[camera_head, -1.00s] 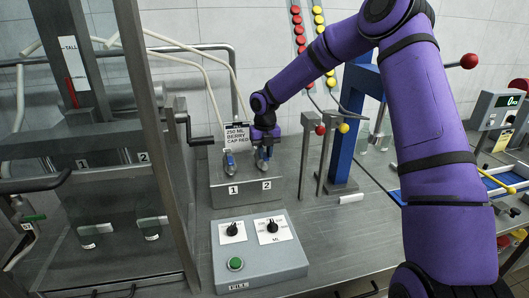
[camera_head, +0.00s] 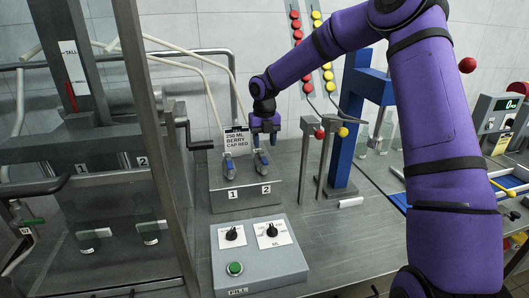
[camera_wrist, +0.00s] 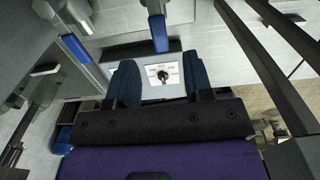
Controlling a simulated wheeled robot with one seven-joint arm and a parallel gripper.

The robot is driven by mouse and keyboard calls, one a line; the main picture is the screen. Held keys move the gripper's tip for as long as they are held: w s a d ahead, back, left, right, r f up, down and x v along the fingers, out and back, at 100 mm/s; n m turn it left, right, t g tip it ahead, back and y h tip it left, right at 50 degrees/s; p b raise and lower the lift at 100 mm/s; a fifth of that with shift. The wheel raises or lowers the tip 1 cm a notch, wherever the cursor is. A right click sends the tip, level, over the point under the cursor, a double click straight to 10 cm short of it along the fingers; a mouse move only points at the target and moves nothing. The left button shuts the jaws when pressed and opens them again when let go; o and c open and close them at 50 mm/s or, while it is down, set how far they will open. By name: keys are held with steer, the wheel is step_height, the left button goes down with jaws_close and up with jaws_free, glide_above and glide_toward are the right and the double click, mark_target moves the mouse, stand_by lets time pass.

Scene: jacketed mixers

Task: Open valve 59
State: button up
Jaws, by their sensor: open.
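No label reading 59 is legible. Two taps with blue levers stand on a grey block (camera_head: 219,197) marked 1 and 2. Lever 1 (camera_head: 229,165) and lever 2 (camera_head: 261,159) both point roughly toward the camera in the head view. My gripper (camera_head: 265,137) is open and empty, just above lever 2, with its fingers pointing down. In the wrist view, one blue lever (camera_wrist: 160,33) lies beyond the gap between my fingers (camera_wrist: 160,85), and another lever (camera_wrist: 75,47) lies to the left. I see no contact with either.
A control box (camera_head: 259,262) with two knobs and a green button stands in front of the block.

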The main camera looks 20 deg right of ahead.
mark_target(265, 160)
steer(key=shift+r, duration=2.5)
steer(key=s+r+m+t+h, duration=0.1)
steer(key=s+r+m, duration=0.6)
steer(key=s+m, duration=0.3)
steer(key=s+r+m+t+h, duration=0.1)
steer(key=s+r+m, duration=0.6)
steer(key=s, duration=0.4)
steer(key=s+d+r+m+t+y, duration=0.1)
steer(key=s+m+t+y, duration=0.1)
steer(key=s+m, duration=1.5)
steer(key=s+t, duration=0.1)
steer(key=s, duration=0.3)
steer(key=shift+s+d+r+m, duration=0.2)
steer(key=shift+s+d+m, duration=0.1)
steer(key=shift+s, duration=0.05)
